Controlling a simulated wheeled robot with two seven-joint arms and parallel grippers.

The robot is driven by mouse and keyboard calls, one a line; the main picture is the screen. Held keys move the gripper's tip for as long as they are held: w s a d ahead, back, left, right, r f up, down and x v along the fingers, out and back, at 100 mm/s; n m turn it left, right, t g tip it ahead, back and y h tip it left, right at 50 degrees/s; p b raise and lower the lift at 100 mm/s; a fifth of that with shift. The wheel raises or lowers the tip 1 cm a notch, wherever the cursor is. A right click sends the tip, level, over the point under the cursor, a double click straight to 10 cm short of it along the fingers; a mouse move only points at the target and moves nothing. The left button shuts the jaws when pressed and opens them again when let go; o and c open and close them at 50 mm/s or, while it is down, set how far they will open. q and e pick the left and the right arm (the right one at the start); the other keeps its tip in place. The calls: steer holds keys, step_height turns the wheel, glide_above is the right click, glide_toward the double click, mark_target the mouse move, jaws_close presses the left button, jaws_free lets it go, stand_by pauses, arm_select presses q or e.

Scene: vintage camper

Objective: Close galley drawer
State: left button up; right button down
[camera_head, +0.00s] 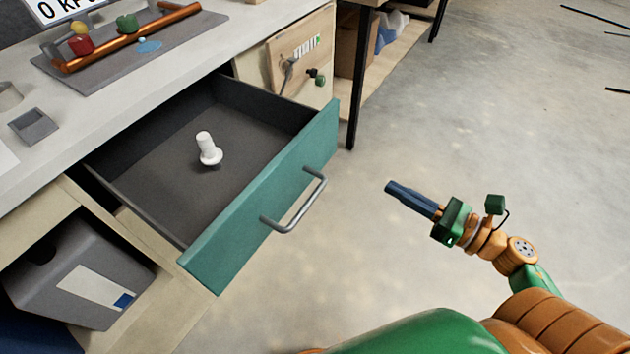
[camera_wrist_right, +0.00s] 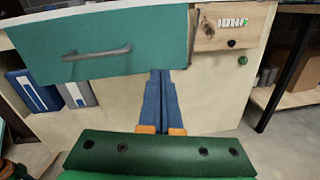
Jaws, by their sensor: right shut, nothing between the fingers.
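The galley drawer (camera_head: 262,200) is pulled out of the counter, with a teal front and a grey bar handle (camera_head: 296,206). A white peg-shaped object (camera_head: 208,149) stands on its dark floor. My right gripper (camera_head: 390,187) is shut and empty, to the right of the drawer front and apart from the handle. In the right wrist view, the drawer front (camera_wrist_right: 115,38) and its handle (camera_wrist_right: 97,54) show ahead, and the blue fingers (camera_wrist_right: 160,75) are together near the front's lower right corner. My left gripper is not in view.
The countertop (camera_head: 190,55) holds a grey mat with an orange bar and small coloured objects. A wooden panel (camera_head: 300,62) with a knob is right of the drawer. A grey box (camera_head: 75,270) sits on the shelf below.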

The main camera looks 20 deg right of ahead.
mark_target(312, 157)
steer(key=w+a+n+p, duration=0.1)
steer(key=w+a, duration=0.2)
steer(key=w+a+r+n+p, duration=0.1)
steer(key=w+a, duration=0.3)
steer(key=w+a+n+y+p, duration=0.1)
steer(key=w+a, duration=0.2)
steer(key=shift+w+a+r+g, duration=0.2)
steer(key=shift+a+g, duration=0.2)
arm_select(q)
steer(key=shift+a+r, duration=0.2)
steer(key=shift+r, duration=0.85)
arm_select(e)
steer(key=shift+a, duration=0.1)
